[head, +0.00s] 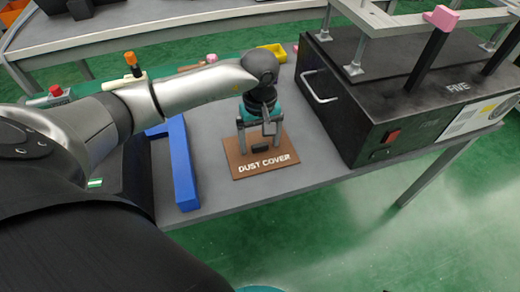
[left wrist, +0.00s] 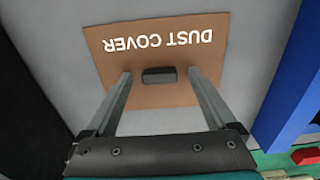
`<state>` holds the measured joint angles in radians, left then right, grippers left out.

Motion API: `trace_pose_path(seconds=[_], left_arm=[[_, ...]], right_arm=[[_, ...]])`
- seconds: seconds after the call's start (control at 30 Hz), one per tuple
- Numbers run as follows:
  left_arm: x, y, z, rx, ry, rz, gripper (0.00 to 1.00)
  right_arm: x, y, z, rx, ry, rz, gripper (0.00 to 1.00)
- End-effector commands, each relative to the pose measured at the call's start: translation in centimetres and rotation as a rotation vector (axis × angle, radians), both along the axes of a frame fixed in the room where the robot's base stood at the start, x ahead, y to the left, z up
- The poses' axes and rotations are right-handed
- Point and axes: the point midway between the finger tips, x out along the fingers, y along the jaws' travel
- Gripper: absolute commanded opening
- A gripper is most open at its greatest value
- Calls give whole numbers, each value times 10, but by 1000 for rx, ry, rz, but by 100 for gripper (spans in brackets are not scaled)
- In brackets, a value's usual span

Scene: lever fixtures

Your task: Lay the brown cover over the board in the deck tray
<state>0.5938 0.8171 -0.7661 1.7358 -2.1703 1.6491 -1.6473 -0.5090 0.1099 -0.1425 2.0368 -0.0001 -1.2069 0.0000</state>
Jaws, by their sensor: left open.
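The brown cover (head: 236,164), marked "DUST COVER", lies flat on the grey table, with a small dark block-shaped handle (head: 262,144) on its top. My left gripper (head: 260,138) points down over the cover, open, with its fingers apart. In the left wrist view the handle (left wrist: 159,75) sits between the two fingers, with a gap on each side, and the cover (left wrist: 212,55) shows around them. Whether the fingertips touch the cover, I cannot tell. I cannot make out the board or clearly identify the deck tray. My right gripper is not in view.
A blue bar-like frame (head: 183,165) stands left of the cover. A black box (head: 345,105) marked "FIVE", with a silver handle and a red switch, stands to the right. A yellow bin (head: 274,52) is behind. Bare grey table (head: 215,195) lies in front of the cover.

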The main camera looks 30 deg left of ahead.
Motion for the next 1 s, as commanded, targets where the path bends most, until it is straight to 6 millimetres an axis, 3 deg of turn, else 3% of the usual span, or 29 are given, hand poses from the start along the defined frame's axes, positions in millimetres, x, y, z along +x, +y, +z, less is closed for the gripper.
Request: trace_pose_path(seconds=[0.13, 0.87, 1.0], left_arm=[[0, 0, 0, 0, 0, 0, 84], [0, 0, 1, -1, -1, 0, 2], [0, 0, 1, 0, -1, 0, 0]], right_arm=[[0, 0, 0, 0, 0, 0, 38], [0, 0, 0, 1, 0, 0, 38], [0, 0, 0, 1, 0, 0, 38]])
